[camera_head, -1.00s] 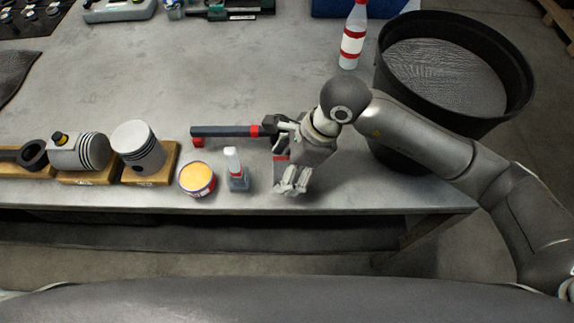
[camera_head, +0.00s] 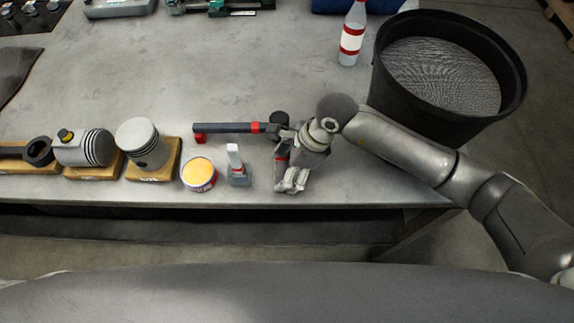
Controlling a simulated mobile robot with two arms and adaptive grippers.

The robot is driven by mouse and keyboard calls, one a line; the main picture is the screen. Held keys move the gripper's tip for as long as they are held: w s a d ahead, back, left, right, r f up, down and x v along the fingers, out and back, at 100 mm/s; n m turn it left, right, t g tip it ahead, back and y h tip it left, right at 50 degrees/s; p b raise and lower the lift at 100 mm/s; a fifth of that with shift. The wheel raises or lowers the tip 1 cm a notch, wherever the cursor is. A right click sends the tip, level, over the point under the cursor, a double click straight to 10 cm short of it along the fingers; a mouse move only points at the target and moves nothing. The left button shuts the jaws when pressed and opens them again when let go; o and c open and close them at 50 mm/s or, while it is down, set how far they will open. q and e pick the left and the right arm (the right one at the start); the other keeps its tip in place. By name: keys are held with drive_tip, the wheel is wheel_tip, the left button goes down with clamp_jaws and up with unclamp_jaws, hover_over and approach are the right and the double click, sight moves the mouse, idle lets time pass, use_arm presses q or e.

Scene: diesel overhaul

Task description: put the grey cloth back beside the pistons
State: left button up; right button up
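Two pistons stand on wooden blocks at the left of the table: one lies on its side (camera_head: 84,147), and the other (camera_head: 141,143) is tilted with its pale crown up. A dark grey, sheet-like piece (camera_head: 14,72) lies at the table's left edge, cut off by the picture; I cannot tell if it is the grey cloth. My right gripper (camera_head: 292,181) points down near the table's front edge, right of the small grey tool. Its fingers look close together, but I cannot make out whether they hold anything. My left gripper is not in view.
A round tin (camera_head: 199,173) and a small grey tool (camera_head: 236,166) stand between the pistons and my gripper. A dark bar tool with red parts (camera_head: 228,128) lies behind them. A bottle (camera_head: 352,38) and black bin (camera_head: 388,86) are at right. The table's middle is clear.

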drive_tip(key=o, duration=0.3)
drive_tip(key=shift+r, duration=0.15)
drive_tip(key=shift+d+r+p, duration=0.1)
drive_tip(key=shift+r+p, duration=0.2)
drive_tip(key=shift+p, duration=0.05)
drive_tip(key=p+v, duration=0.4)
drive_tip(key=v, duration=0.7)
drive_tip(key=shift+r+p, duration=0.25)
drive_tip(key=shift+p, duration=0.1)
